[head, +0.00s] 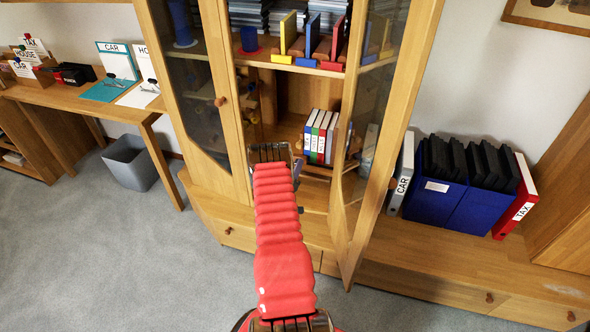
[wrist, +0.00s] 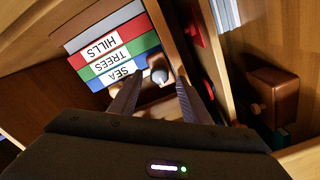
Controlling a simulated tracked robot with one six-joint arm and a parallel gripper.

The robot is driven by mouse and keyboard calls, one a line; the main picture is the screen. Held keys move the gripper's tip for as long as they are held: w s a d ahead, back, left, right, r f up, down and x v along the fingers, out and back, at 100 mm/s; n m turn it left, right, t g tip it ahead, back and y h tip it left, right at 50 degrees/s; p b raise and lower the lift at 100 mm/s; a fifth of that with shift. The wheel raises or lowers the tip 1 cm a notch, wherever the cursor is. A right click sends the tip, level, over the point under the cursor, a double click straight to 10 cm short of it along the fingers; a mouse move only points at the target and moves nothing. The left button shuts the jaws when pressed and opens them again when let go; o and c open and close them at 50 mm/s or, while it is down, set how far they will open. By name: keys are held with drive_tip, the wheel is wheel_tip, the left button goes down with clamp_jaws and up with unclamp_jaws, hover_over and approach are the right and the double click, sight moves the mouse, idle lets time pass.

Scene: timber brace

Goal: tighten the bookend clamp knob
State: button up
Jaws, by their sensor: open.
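A small grey rounded knob (wrist: 160,76) shows in the wrist view beside the spines of a row of books (wrist: 112,55), with wooden parts around it. My gripper (wrist: 160,78) is open. Its two dark fingers reach toward the knob, one on each side of it in the picture; I cannot tell whether either touches it.
The open glass door (head: 372,150) stands close to the right of my arm. Coloured bookends (head: 311,42) stand on the shelf above. In the wrist view a brown wooden block (wrist: 274,97) lies to the right. Blue file boxes (head: 436,198) stand on the right-hand low cabinet.

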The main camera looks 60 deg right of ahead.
drive_tip(key=shift+d, duration=0.35)
drive_tip(key=shift+c, duration=0.3)
drive_tip(key=shift+a, duration=0.1)
drive_tip(key=c, duration=1)
